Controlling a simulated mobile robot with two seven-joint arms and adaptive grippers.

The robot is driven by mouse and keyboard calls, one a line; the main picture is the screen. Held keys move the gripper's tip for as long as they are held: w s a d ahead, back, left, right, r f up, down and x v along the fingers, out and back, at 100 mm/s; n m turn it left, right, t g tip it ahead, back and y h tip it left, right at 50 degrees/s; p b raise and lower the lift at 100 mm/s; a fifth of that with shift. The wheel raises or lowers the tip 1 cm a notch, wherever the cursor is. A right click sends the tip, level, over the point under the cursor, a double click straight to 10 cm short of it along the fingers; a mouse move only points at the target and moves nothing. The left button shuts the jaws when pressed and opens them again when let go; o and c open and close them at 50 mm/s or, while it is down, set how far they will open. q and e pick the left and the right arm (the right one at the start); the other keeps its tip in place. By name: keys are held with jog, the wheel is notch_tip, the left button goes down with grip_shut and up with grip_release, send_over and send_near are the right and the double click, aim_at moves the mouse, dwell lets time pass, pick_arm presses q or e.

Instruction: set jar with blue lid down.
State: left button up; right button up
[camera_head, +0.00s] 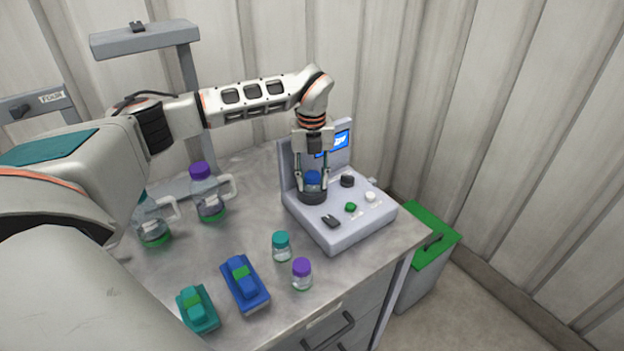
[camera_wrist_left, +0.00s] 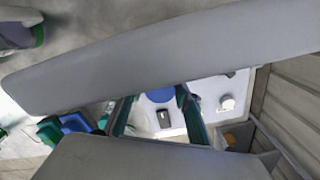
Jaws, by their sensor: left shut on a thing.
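The jar with the blue lid (camera_head: 313,179) is upright at the round dark socket (camera_head: 313,196) on the left of the grey machine (camera_head: 345,225). My left gripper (camera_head: 312,186) points straight down and is shut on this jar, one finger on each side of it. The blue lid also shows in the left wrist view (camera_wrist_left: 160,95), between the fingers. The gripper hides part of the jar, and I cannot tell whether its base touches the socket. My right gripper is not in view.
A teal-lidded jar (camera_head: 281,246) and a purple-lidded jar (camera_head: 302,273) stand in front of the machine. A blue device (camera_head: 245,283) and a teal device (camera_head: 198,309) lie front left. Two handled bottles, one purple-capped (camera_head: 208,195), stand left. A green-lidded bin (camera_head: 425,245) stands right.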

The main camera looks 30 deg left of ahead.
aim_at(312, 175)
pick_arm(q)
jog(key=shift+s+f, duration=0.3)
jog(key=shift+f, duration=0.3)
jog(key=o, duration=1.1)
jog(key=shift+d, duration=0.1)
jog(key=shift+o, duration=0.6)
jog(key=shift+w+f, duration=0.15)
jog(key=shift+f, duration=0.05)
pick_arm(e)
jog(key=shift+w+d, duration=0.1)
pick_arm(q)
jog(key=shift+r, duration=0.1)
jog(key=shift+r, duration=0.2)
notch_tip(312, 175, up, 12)
jog(key=shift+w+b, duration=0.15)
jog(key=shift+b, duration=0.25)
jog(key=shift+r, duration=0.6)
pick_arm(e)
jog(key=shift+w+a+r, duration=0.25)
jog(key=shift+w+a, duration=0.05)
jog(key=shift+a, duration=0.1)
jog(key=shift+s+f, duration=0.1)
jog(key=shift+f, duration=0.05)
